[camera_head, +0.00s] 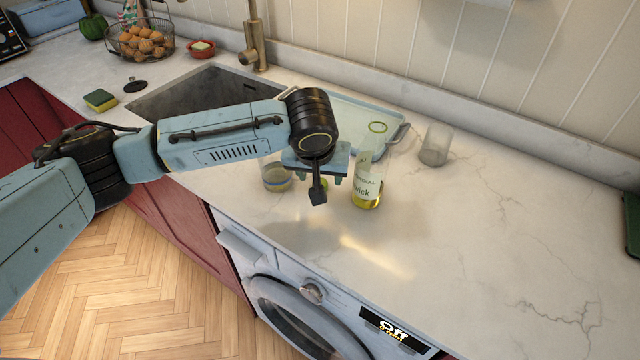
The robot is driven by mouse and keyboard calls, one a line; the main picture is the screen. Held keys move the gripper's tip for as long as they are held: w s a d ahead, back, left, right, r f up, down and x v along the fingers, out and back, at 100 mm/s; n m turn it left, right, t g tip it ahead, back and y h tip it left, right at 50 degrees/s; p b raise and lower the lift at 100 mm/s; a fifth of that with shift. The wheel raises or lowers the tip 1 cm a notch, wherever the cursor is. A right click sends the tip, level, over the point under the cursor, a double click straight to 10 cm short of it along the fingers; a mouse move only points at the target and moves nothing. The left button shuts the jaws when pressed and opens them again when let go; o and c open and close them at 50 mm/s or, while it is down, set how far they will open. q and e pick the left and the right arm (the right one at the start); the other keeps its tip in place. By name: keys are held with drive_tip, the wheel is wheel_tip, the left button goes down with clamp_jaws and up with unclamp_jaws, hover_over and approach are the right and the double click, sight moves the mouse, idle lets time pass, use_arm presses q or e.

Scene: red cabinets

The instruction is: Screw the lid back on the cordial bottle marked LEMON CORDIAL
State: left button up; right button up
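A clear bottle (367,188) with a pale label and yellow liquid stands upright on the counter. Only part of its label shows, with letters like "DIAL" and "ick"; its top is partly hidden by my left gripper. My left gripper (322,182) points down just left of the bottle. My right gripper is out of view.
A glass (276,178) stands left of my gripper, and an empty glass (436,146) stands right of the tray (345,108). The sink (185,92) and tap (253,40) are behind my arm.

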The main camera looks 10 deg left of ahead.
use_arm(q)
drive_tip(key=x, duration=0.3)
drive_tip(key=shift+a+f, duration=0.15)
drive_tip(key=shift+f, duration=0.05)
drive_tip(key=c, duration=1)
